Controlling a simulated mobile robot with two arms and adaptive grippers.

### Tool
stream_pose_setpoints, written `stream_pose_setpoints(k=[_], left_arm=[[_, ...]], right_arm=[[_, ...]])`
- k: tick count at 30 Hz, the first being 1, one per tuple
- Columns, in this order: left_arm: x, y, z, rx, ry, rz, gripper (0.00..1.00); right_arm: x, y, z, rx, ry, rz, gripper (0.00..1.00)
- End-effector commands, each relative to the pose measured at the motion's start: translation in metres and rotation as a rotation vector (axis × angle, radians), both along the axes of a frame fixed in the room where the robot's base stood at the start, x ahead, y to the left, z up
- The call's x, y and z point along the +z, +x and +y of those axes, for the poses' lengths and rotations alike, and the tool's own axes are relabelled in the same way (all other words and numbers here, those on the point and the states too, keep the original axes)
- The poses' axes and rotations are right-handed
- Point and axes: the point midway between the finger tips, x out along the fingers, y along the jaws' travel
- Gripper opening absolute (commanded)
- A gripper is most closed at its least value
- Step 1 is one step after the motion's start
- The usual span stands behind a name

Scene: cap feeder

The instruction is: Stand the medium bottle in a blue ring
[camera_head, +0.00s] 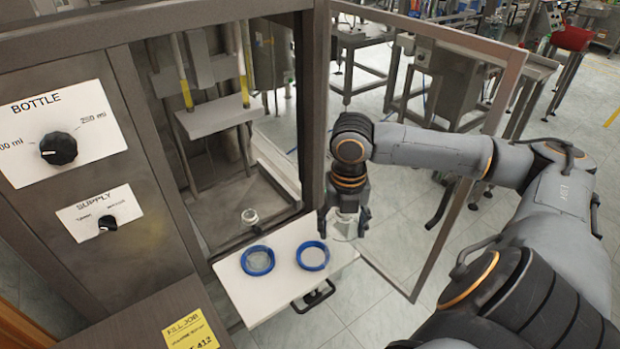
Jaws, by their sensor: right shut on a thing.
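Two blue rings lie on the white shelf (280,294) in front of the open machine: a left ring (257,260) and a right ring (313,256). Nothing stands in either ring. My right gripper (343,222) points down just right of the right ring, near the shelf's right edge. It is shut on a clear bottle (345,229), mostly hidden by the fingers. Whether the bottle touches anything cannot be told. A small clear bottle or cap (250,217) stands inside the machine, behind the left ring. My left gripper is not in view.
The machine's glass door (440,160) stands open behind my right arm. A panel at left has a BOTTLE knob (58,148) and a SUPPLY knob (107,223). A yellow note (190,331) lies at the lower left. A black handle (314,297) sits below the shelf's front edge.

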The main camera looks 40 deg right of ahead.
Motion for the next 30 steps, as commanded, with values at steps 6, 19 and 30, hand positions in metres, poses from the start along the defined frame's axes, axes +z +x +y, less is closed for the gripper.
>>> stream_pose_setpoints(k=[6, 19, 30], left_arm=[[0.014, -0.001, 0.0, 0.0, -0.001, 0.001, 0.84], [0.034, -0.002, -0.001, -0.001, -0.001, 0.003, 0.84], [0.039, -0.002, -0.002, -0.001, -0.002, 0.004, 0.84]], right_arm=[[-0.014, 0.038, -0.009, 0.0, 0.009, -0.002, 0.41], [-0.074, 0.113, -0.033, 0.001, 0.003, 0.002, 0.41], [-0.106, 0.13, -0.039, 0.003, 0.002, 0.004, 0.41]])
